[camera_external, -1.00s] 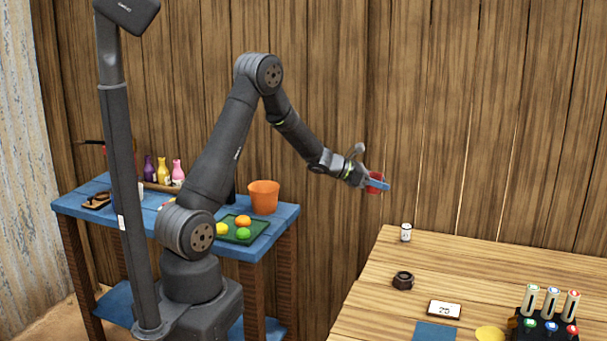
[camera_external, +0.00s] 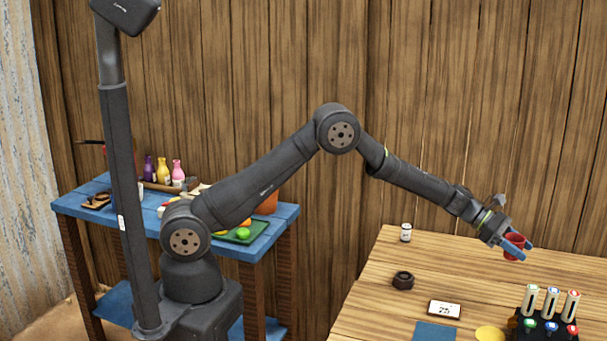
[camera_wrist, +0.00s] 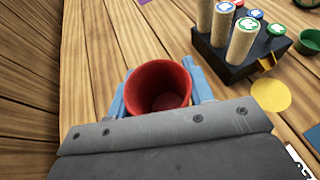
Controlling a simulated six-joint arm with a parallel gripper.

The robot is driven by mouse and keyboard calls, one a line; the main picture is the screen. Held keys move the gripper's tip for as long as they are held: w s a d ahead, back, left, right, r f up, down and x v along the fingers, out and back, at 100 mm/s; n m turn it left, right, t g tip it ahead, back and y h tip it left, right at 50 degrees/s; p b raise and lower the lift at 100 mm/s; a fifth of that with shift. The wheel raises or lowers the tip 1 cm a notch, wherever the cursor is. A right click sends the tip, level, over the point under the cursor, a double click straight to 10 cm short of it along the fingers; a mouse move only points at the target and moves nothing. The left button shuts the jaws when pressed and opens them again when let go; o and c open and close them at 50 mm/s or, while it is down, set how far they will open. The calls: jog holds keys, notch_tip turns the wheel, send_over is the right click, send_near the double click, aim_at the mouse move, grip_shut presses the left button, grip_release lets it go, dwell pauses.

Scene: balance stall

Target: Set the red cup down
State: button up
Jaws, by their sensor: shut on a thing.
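The red cup (camera_external: 514,246) is between the blue fingers of my gripper (camera_external: 516,248), above the back part of the wooden table (camera_external: 470,270). In the wrist view the red cup (camera_wrist: 160,87) shows its open mouth, and its inside looks empty. The blue fingers of my gripper (camera_wrist: 158,92) close on it from both sides. The cup's underside is hidden in the wrist view, and it appears held above the table top in the external view.
A black rack (camera_external: 545,325) with several capped tubes stands at the front right. A yellow disc (camera_external: 490,334), a blue square (camera_external: 435,332), a number card (camera_external: 444,309), a dark ring (camera_external: 403,280) and a small white jar (camera_external: 406,232) are on the table. Wood around the cup is bare.

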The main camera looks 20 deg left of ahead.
jog(key=s+d+m+g, duration=0.1)
jog(key=s+d, duration=0.2)
jog(key=s, duration=0.2)
send_over(523, 286)
notch_tip(523, 286, down, 7)
jog(key=shift+f, duration=2.15)
jog(key=shift+f, duration=0.1)
jog(key=o, duration=1.1)
jog(key=shift+f, duration=0.1)
jog(key=shift+c, duration=0.2)
